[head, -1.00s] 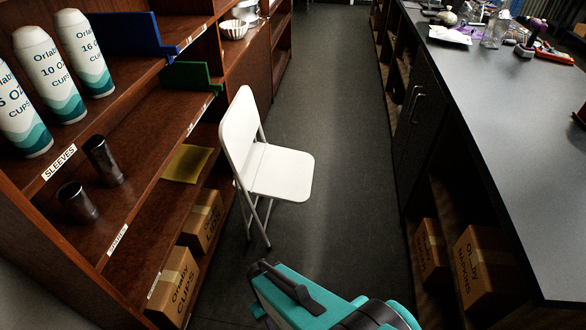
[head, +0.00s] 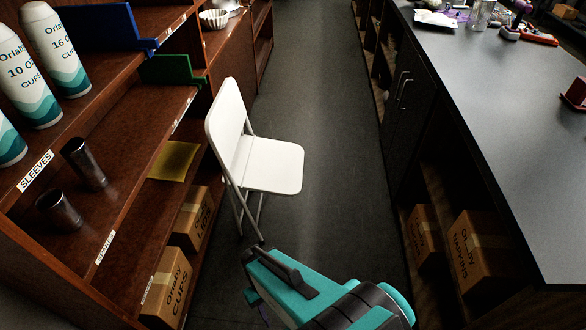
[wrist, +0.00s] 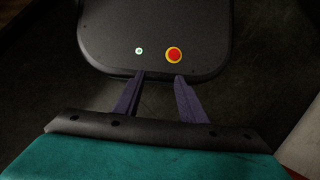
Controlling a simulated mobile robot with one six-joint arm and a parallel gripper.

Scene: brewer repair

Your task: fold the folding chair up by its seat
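The white folding chair stands unfolded on the dark aisle floor, its seat (head: 268,165) level and facing right. Its backrest (head: 230,120) is upright beside the left shelves, and its thin legs (head: 248,210) reach the floor. My teal arm is in the lower middle of the head view, nearer than the chair and apart from it. My gripper (wrist: 160,80) shows in the wrist view with two dark purple fingers apart and nothing between them. The chair is not recognisable in the wrist view. In the head view the fingers are mostly hidden by the arm.
Wooden shelves (head: 120,130) on the left hold cup sleeves, metal cylinders and cardboard boxes (head: 192,220). A dark counter (head: 490,110) runs along the right, with boxes (head: 478,250) in its lower shelves. The aisle floor (head: 320,90) beyond and right of the chair is clear.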

